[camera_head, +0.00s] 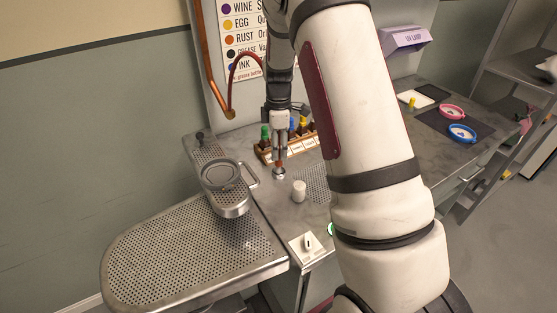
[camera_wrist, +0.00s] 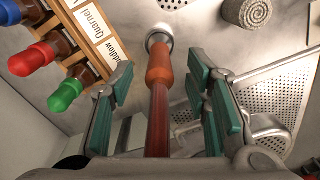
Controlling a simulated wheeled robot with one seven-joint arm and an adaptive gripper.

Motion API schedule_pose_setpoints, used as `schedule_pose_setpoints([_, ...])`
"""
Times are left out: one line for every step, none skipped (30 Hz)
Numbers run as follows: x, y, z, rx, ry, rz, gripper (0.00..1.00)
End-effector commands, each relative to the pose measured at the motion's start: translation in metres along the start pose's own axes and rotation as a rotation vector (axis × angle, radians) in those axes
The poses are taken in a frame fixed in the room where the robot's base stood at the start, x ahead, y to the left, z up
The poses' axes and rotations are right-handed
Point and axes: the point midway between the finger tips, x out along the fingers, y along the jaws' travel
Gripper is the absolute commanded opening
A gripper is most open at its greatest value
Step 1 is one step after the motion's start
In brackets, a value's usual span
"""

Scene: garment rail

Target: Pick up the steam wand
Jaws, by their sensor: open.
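The steam wand (camera_wrist: 160,66) has an orange-brown grip, a round metal head and a dark red hose running back toward my wrist. In the wrist view it lies between my gripper's (camera_wrist: 160,85) two green-padded fingers, with a visible gap on each side. My gripper is open and around the wand, not clamped on it. In the head view my gripper (camera_head: 279,150) points down over the worktop, and the wand's metal head (camera_head: 279,173) shows just below the fingers. Most of the wand is hidden there by the fingers.
A wooden rack (camera_head: 266,156) of bottles with coloured caps stands close behind my gripper. A white roll (camera_head: 299,191) stands just in front. A perforated metal board (camera_head: 170,262) and a metal hinged device (camera_head: 228,190) are at left. Pink and blue rings (camera_head: 462,132) lie far right.

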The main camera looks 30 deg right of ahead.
Motion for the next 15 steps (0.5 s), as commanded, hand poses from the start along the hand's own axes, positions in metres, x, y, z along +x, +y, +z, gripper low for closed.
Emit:
schedule_pose_setpoints([0.002,0.0,0.0,0.0,0.0,-0.001,0.44])
schedule_pose_setpoints([0.004,-0.001,0.0,0.0,-0.001,-0.002,0.44])
schedule_pose_setpoints([0.007,-0.001,0.0,-0.001,-0.001,-0.003,0.44])
schedule_pose_setpoints([0.01,-0.001,0.0,-0.001,-0.002,-0.003,0.44])
schedule_pose_setpoints([0.014,-0.001,0.0,-0.001,-0.002,-0.004,0.44])
schedule_pose_setpoints([0.02,-0.002,0.0,0.0,-0.003,-0.004,0.44])
schedule_pose_setpoints([0.024,-0.002,0.0,0.0,-0.002,-0.004,0.44])
schedule_pose_setpoints([0.028,-0.002,0.0,-0.001,-0.003,-0.005,0.44])
schedule_pose_setpoints([0.034,-0.002,0.0,0.0,-0.002,-0.004,0.44])
schedule_pose_setpoints([0.038,-0.001,0.0,0.0,-0.002,-0.003,0.44])
schedule_pose_setpoints([0.042,-0.001,0.0,0.0,-0.002,-0.004,0.44])
schedule_pose_setpoints([0.046,-0.001,0.0,0.0,-0.001,-0.004,0.44])
schedule_pose_setpoints([0.048,-0.001,0.0,0.0,-0.001,-0.003,0.44])
schedule_pose_setpoints([0.051,0.0,0.0,0.0,-0.001,-0.002,0.44])
schedule_pose_setpoints([0.053,0.0,0.0,0.0,-0.001,-0.001,0.44])
